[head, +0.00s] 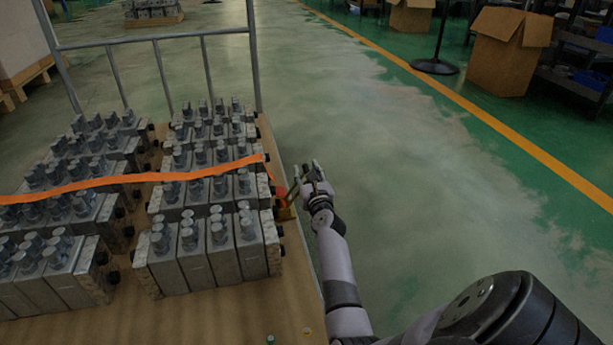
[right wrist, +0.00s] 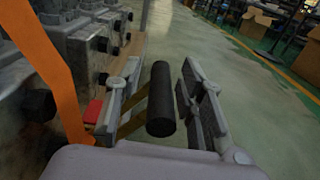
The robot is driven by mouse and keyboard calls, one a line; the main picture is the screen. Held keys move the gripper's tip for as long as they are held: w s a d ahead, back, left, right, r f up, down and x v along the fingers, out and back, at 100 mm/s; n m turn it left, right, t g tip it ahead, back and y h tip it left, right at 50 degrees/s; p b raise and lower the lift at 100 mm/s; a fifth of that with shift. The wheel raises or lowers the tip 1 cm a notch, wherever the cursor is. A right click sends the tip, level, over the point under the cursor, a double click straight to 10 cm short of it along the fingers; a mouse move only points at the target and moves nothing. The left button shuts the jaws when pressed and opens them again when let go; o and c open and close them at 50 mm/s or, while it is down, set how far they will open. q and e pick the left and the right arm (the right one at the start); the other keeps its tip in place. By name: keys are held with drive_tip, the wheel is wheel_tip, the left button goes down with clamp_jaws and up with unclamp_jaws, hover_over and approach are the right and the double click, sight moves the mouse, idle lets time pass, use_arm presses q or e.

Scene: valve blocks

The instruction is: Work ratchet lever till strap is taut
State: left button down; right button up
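An orange strap (head: 130,180) runs across the top of the valve blocks (head: 205,245) and down their right side. It also shows in the right wrist view (right wrist: 42,60). The ratchet (head: 285,205) sits at the cart's right edge; its red part (right wrist: 92,112) shows in the right wrist view. Its brass-coloured lever ends in a black round grip (right wrist: 160,100). My right gripper (head: 316,175) is open beside the cart. In the right wrist view the black grip lies between its two fingers (right wrist: 163,95), not visibly clamped. My left gripper is not in view.
The blocks stand on a wooden cart deck (head: 210,315) with a grey rail (head: 155,38) at the far end. The floor (head: 400,180) to the right is clear. Cardboard boxes (head: 505,55) and a black post base (head: 434,67) stand farther off.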

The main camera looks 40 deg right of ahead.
drive_tip(key=shift+w+d, duration=0.15)
drive_tip(key=shift+w, duration=0.1)
drive_tip(key=shift+c, duration=0.5)
clamp_jaws()
